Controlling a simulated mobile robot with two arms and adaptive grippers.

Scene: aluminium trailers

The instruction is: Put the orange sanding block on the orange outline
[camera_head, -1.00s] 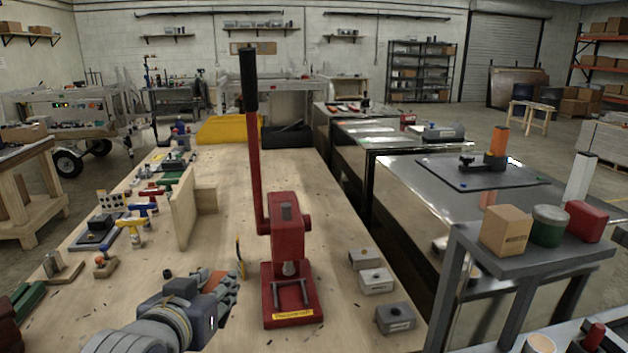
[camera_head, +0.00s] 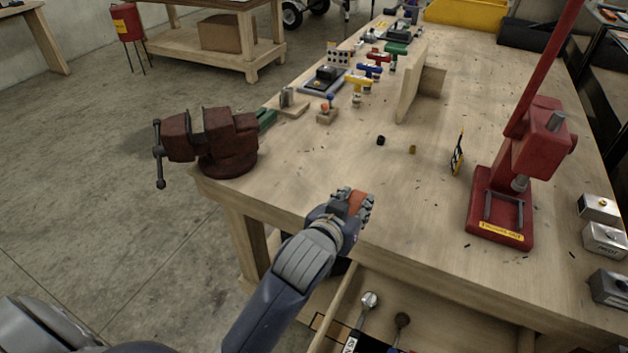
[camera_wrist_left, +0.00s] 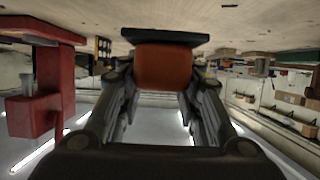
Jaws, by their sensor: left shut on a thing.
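The orange sanding block (camera_head: 356,202) is held in my left gripper (camera_head: 354,204), near the front edge of the bench. The left wrist view shows the orange block (camera_wrist_left: 163,67) with its dark flat base between the fingers, which are shut on it. An open drawer (camera_head: 426,283) lies below the bench top, to the lower right of the gripper. A thin orange line (camera_head: 318,322) shows on the drawer's floor at its left, partly cut off by the drawer wall; I cannot tell its full shape. My right gripper is not in view.
The drawer holds tools with round heads (camera_head: 369,300). A red arbor press (camera_head: 505,200) stands right of the gripper, and a rusty vise (camera_head: 215,140) sits on the left bench corner. Bench top around the gripper is clear.

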